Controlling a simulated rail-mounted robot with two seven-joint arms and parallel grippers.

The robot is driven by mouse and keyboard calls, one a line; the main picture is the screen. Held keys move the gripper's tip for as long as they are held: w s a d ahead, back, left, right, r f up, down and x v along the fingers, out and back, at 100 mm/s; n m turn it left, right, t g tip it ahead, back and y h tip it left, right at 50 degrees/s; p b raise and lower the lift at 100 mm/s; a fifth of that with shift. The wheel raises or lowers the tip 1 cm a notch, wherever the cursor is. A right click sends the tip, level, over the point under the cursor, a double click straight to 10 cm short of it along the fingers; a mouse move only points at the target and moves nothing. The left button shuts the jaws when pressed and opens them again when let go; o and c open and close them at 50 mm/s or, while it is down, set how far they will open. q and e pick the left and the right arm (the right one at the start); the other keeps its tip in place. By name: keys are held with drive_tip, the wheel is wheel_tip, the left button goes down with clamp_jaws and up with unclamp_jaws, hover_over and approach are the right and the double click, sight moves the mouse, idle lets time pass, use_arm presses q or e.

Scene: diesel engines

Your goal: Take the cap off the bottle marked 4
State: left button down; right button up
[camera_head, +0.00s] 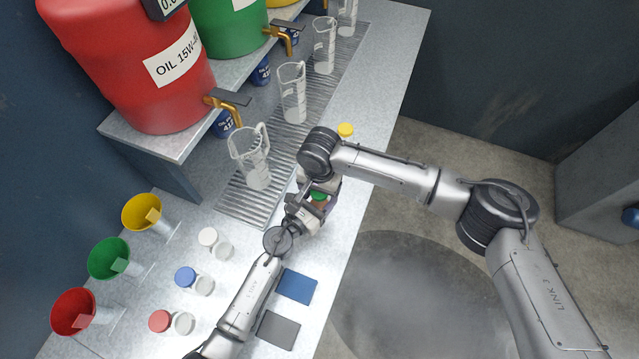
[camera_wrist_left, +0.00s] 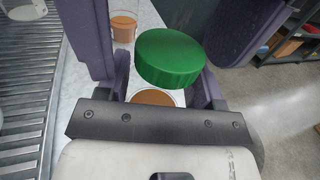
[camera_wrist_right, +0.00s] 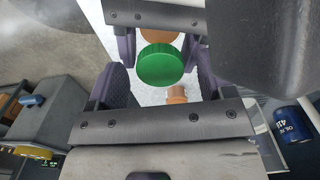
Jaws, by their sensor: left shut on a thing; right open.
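A green cap (camera_head: 318,196) is between my two facing grippers. It also shows in the left wrist view (camera_wrist_left: 168,58) and the right wrist view (camera_wrist_right: 160,66). A bottle with brown contents (camera_wrist_left: 153,98) is just below the cap, mostly hidden by the grippers. I cannot tell whether the cap sits on it. No number is readable. My left gripper (camera_head: 304,209) appears shut on the bottle. My right gripper (camera_wrist_right: 160,84) is open, its fingers apart on either side of the cap.
A yellow-capped bottle (camera_head: 345,130) stands beyond my grippers. A blue mat (camera_head: 296,286) and a grey mat (camera_head: 279,330) lie near the bench edge. Glass jugs (camera_head: 253,160) stand on the drain grate.

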drive_tip(key=c, duration=1)
drive_tip(key=o, duration=1)
drive_tip(key=shift+r, duration=3.75)
drive_tip(key=shift+f, duration=3.8)
drive_tip(key=shift+c, duration=0.2)
drive_tip(key=c, duration=0.9)
drive_tip(key=o, duration=1)
drive_tip(key=shift+c, duration=0.2)
